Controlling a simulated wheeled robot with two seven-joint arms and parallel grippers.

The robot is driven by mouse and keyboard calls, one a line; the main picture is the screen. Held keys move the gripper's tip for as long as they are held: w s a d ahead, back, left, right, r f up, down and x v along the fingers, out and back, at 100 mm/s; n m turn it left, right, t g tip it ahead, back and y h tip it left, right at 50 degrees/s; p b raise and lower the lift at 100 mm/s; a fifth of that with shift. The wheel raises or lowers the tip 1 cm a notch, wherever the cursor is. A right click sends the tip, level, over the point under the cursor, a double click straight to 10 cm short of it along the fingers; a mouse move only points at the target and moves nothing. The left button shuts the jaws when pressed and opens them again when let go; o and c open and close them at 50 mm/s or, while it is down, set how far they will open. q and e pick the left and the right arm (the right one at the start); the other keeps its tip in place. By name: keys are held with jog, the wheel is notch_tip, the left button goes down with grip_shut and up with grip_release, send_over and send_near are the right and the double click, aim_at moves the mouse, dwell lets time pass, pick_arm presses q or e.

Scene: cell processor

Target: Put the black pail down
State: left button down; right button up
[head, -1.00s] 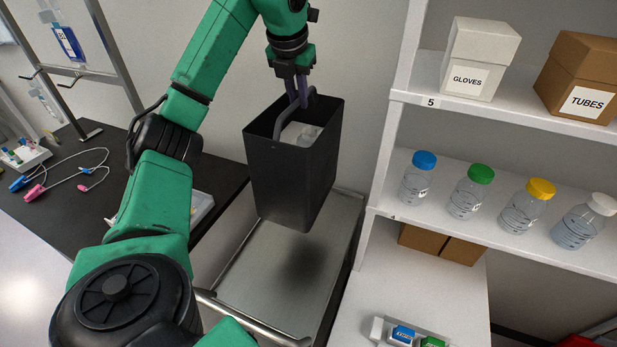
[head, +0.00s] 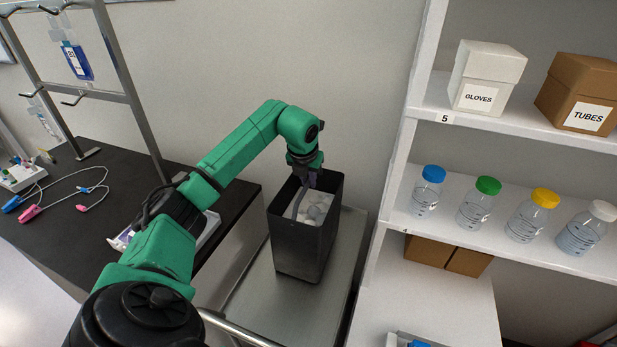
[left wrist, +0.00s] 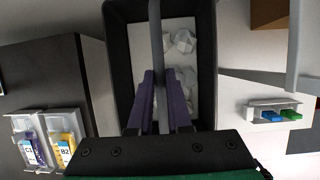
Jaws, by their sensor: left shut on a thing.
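The black pail (head: 299,245) is upright at the metal cart top (head: 250,297), between the dark bench and the shelf. Its base appears to be on or very close to the cart surface; I cannot tell whether it touches. Crumpled white material shows inside it. My left gripper (head: 309,183) reaches down into the pail's open top and is shut on the pail's handle. In the left wrist view the purple fingers (left wrist: 160,95) close on the grey handle bar (left wrist: 156,40), with the pail's rim around them. My right gripper is not in view.
The white shelf (head: 395,195) with capped bottles stands close on the right, with boxes labelled GLOVES (head: 484,80) and TUBES (head: 578,95) above. The dark bench (head: 90,215) with cables is on the left. Bare cart top shows in front of the pail.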

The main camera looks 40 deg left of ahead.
pick_arm(q)
jog(key=shift+w+d, duration=0.1)
jog(key=shift+w, duration=0.05)
jog(key=shift+w+d+f, duration=0.1)
jog(key=shift+f, duration=0.05)
jog(key=c, duration=0.8)
grip_release()
jog(key=shift+c, duration=0.2)
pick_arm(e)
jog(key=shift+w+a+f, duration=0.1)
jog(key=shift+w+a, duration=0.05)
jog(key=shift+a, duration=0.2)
pick_arm(q)
jog(key=b+v, duration=0.2)
jog(key=v, duration=1)
jog(key=shift+b, duration=0.3)
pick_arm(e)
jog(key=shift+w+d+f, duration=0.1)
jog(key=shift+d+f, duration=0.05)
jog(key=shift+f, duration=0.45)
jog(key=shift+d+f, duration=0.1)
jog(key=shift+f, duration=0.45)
